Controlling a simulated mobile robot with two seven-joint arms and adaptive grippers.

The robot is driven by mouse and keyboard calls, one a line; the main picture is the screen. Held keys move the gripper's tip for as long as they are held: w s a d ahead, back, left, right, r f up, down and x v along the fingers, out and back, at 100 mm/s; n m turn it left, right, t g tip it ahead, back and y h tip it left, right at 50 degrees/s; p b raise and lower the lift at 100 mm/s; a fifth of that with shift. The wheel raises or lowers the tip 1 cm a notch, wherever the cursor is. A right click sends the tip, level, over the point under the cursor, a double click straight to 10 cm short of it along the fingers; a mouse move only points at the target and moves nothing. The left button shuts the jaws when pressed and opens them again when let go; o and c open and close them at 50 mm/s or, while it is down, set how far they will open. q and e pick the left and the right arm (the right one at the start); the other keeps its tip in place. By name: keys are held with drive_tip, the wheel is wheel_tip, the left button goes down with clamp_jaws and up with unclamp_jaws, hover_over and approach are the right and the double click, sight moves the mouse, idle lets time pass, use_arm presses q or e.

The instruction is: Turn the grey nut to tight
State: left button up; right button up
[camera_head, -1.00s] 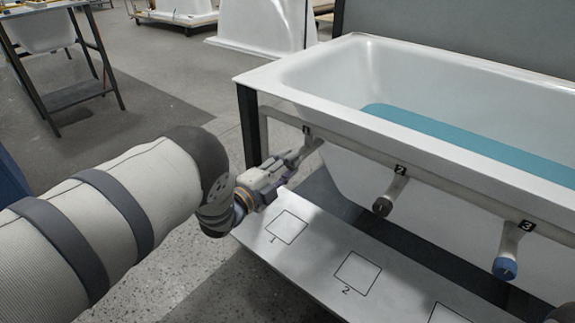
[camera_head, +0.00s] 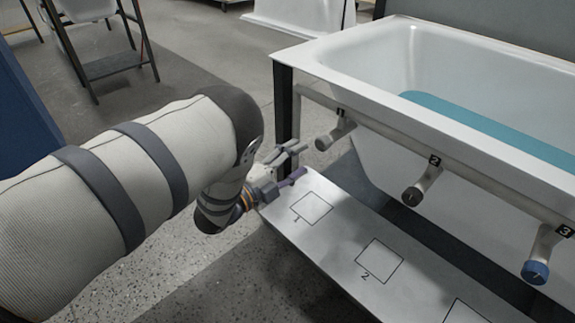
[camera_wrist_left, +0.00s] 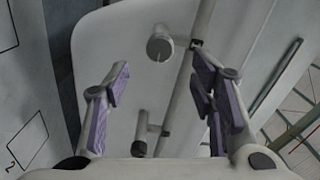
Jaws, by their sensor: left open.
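Short pipe stubs stick out below the tub's rim, beside labels 1, 2 and 3. The stub by label 1 ends in a light grey nut (camera_head: 324,142). The stub by label 2 has a darker grey end (camera_head: 412,196) with a small mark on its face. The stub by label 3 ends in a blue nut (camera_head: 535,271). My left gripper (camera_head: 297,162) is open and empty, just left of the label 1 nut and apart from it. In the left wrist view, a round grey stub end (camera_wrist_left: 159,48) shows beyond the spread purple-padded fingers (camera_wrist_left: 165,95). My right gripper is not in view.
The white bathtub (camera_head: 390,35) holds blue-green water and stands on a dark frame leg (camera_head: 283,105). Below the stubs lies a pale shelf (camera_head: 340,228) with numbered squares. A dark rack (camera_head: 115,65) stands at the upper left. The floor left of the shelf is clear.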

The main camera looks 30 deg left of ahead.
use_arm(q)
drive_tip(key=v, duration=0.4)
drive_tip(key=shift+s, duration=0.15)
